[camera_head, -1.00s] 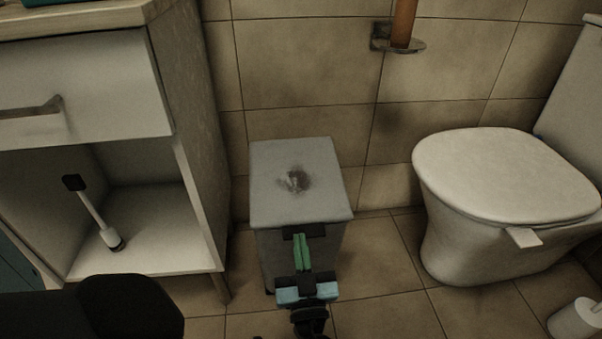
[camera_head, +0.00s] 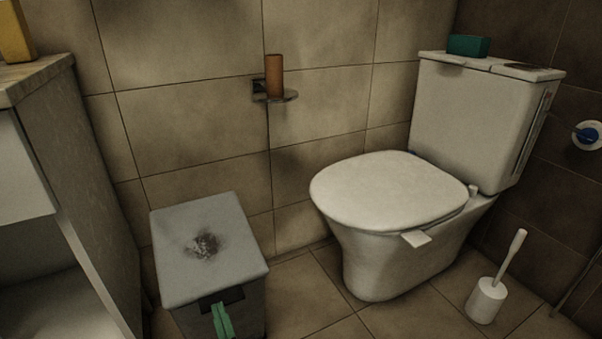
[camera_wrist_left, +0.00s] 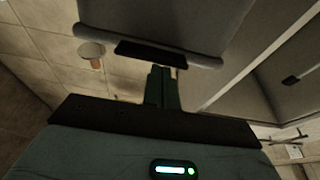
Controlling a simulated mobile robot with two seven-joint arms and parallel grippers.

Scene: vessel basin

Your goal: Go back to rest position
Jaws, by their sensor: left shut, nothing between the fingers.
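My left gripper (camera_head: 219,308) shows at the bottom of the head view, its green fingers together and empty. The fingertips are in front of the black handle (camera_head: 232,295) of the grey lidded bin (camera_head: 180,260); whether they touch it I cannot tell. The bin's lid is down and has a dark smudge on top. In the left wrist view the shut fingers (camera_wrist_left: 161,72) point up at the dark handle strip (camera_wrist_left: 150,50) of the bin (camera_wrist_left: 160,20). The rest of my left arm is below the head view. My right gripper is not in view.
A cabinet (camera_head: 85,170) stands left of the bin. A toilet (camera_head: 390,195) with its lid down stands to the right, with a brush in a holder (camera_head: 487,300) beside it. A wall holder (camera_head: 275,97) carries a brown cup-like tube. Floor tiles between bin and toilet are clear.

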